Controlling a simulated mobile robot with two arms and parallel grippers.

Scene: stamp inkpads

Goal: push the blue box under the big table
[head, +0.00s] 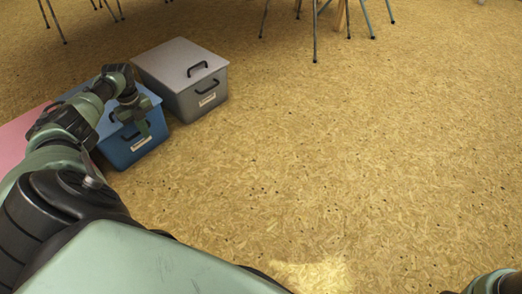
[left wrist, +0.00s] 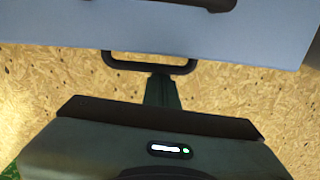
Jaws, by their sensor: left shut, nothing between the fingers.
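The blue box (head: 150,148) stands on the floor at the left, with a dark handle and a white label on its front. The box also shows across the top of the left wrist view (left wrist: 130,25). My left gripper (head: 141,125) is shut and empty in front of the box, near its front handle. In the left wrist view its fingers (left wrist: 160,82) point at the handle; I cannot tell if they touch it. My arm hides part of the lid. No big tabletop is clearly in view. My right gripper is out of view.
A grey lidded box (head: 185,72) stands just behind and right of the blue one. A pink surface (head: 20,137) lies at the left edge, partly hidden by my arm. Thin metal legs (head: 315,30) stand at the back. The floor (head: 350,150) at centre and right is clear.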

